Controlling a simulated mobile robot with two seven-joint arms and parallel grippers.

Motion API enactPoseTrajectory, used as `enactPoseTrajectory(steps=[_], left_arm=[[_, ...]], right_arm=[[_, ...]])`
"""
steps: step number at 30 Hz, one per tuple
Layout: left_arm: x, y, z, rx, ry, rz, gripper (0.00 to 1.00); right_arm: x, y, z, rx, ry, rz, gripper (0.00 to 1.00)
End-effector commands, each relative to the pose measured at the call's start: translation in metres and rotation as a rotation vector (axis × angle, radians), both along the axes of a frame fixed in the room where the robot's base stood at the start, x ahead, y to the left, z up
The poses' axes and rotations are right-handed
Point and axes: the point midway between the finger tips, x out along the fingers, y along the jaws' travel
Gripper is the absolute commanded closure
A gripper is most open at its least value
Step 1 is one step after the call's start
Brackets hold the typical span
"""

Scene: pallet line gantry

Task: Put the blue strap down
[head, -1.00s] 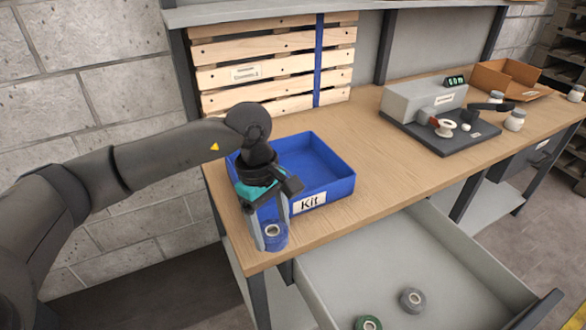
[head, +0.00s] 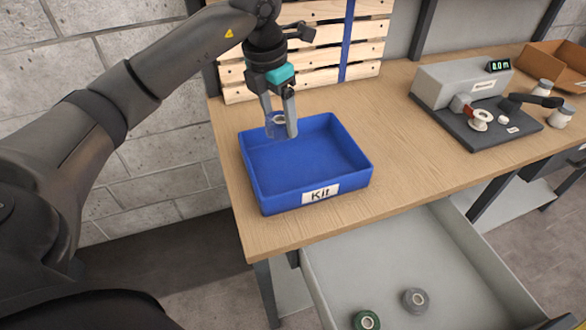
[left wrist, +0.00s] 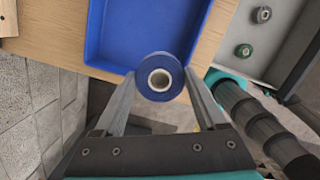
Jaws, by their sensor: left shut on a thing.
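The blue strap (left wrist: 145,78) is a roll with a pale core. My left gripper (head: 281,130) is shut on it, with one finger on each side in the left wrist view. In the head view the gripper points down and holds the roll over the back part of the blue tray labelled Kit (head: 319,195). The fingers partly hide the roll there. The tray is empty where it shows, and it also shows in the left wrist view (left wrist: 102,42).
An open grey drawer (head: 395,262) below the bench holds a green roll (head: 367,320) and a grey roll (head: 415,299). A wooden pallet (head: 318,12) with a blue band stands behind the tray. A grey device (head: 455,88) sits at the right. Bench top between is clear.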

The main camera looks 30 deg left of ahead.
Motion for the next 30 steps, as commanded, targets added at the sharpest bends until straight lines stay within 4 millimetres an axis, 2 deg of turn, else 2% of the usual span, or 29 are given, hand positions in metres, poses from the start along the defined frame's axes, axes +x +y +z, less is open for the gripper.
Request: enactPoseTrajectory(steps=[1, 3, 12, 15, 23, 30], left_arm=[[-0.001, 0.000, -0.017, 0.000, 0.006, -0.001, 0.90], [-0.002, -0.001, -0.036, -0.001, 0.006, -0.003, 0.90], [-0.001, -0.001, -0.114, 0.000, 0.004, -0.003, 0.90], [-0.001, -0.001, -0.129, 0.000, 0.002, -0.006, 0.90], [-0.001, -0.001, -0.148, -0.001, 0.001, -0.005, 0.90], [-0.001, -0.001, -0.181, 0.000, 0.001, -0.006, 0.90]], right_arm=[[-0.002, 0.000, -0.004, -0.001, 0.003, 0.000, 0.50], [-0.003, 0.000, -0.008, -0.001, 0.005, 0.000, 0.50], [-0.004, -0.004, -0.021, -0.005, 0.005, 0.001, 0.50], [-0.003, -0.006, -0.023, -0.008, 0.004, 0.000, 0.50], [0.000, -0.012, -0.026, -0.015, -0.002, -0.003, 0.50], [0.008, -0.018, -0.032, -0.022, -0.017, -0.004, 0.50]])
